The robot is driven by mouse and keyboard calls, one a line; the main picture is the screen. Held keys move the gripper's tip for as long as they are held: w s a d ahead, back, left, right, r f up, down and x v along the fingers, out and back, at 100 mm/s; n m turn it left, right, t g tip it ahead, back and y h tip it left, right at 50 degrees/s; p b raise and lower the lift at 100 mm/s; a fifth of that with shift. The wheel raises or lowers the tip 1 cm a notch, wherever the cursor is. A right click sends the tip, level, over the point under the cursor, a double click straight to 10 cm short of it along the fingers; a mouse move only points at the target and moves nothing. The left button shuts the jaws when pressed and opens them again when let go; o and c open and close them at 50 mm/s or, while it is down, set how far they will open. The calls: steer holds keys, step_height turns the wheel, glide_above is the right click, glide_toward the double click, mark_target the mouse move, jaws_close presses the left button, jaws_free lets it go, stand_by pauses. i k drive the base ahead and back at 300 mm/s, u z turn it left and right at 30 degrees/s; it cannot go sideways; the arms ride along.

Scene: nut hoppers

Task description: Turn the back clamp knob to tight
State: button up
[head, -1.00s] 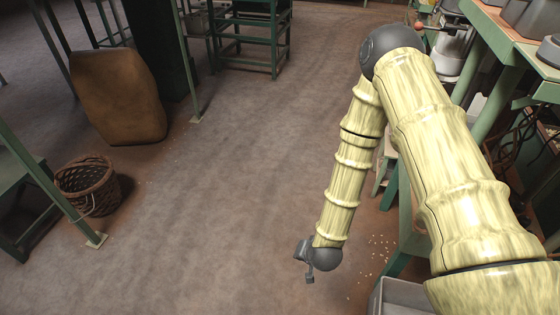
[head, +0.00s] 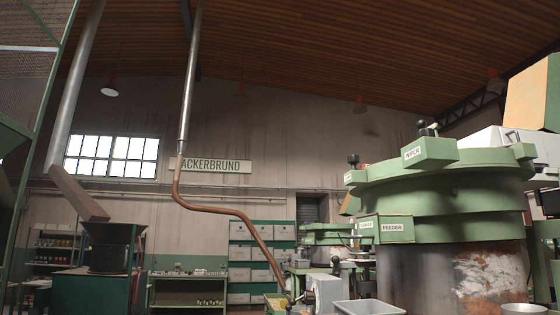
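A round green machine (head: 440,200) stands on the right, with a wide rim and a grey metal drum below. A dark knob (head: 426,129) sits on top of its rim, above a labelled green block. A second dark knob (head: 353,160) shows at the left edge of the rim. I cannot tell which of them is the back clamp knob, nor how tight either is. My gripper and arm are out of view.
A grey tray (head: 368,307) is low in front of the machine. A green-fronted drawer cabinet (head: 240,253) and a low shelf (head: 187,290) stand at the back. A copper-coloured pipe (head: 225,209) hangs mid-left. A dark hopper (head: 110,248) stands left.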

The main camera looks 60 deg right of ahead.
mark_target(352, 160)
steer(key=u, duration=0.65)
steer(key=i, duration=0.85)
steer(key=z, duration=2.6)
